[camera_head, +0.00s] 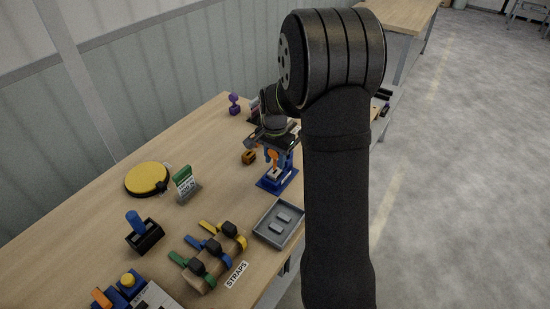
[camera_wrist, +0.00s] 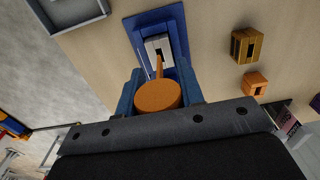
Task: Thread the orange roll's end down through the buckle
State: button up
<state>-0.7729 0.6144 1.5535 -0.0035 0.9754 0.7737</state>
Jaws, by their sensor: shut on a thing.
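The orange roll (camera_wrist: 157,96) is held between the two blue fingers of my gripper (camera_wrist: 156,84), which is shut on it. Its short, narrow end (camera_wrist: 158,66) points at the slot of the silver-grey buckle (camera_wrist: 152,44) and overlaps it in the wrist view. I cannot tell whether the end is inside the slot or above it. The buckle sits on a blue stand (camera_wrist: 179,28). In the head view the orange roll (camera_head: 272,155) is at my gripper (camera_head: 273,150), above the blue stand (camera_head: 278,182) near the table's right edge. My arm partly hides that area.
A brown block (camera_head: 249,157) stands left of the stand; an orange block (camera_wrist: 255,83) shows in the wrist view. A grey tray (camera_head: 263,232) lies nearer the front. The strap rack (camera_head: 228,262), a green-topped sign (camera_head: 184,182) and a yellow disc (camera_head: 147,178) stand left.

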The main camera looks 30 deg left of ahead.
aim_at(275, 169)
jog(key=shift+f, duration=2.1)
dwell(0.7)
jog(key=shift+r, duration=1.8)
jog(key=shift+f, duration=2.05)
jog(key=o, duration=1)
jog(key=shift+o, duration=0.2)
jog(key=shift+r, duration=0.1)
notch_tip(275, 169, up, 17)
jog(key=shift+r, duration=0.2)
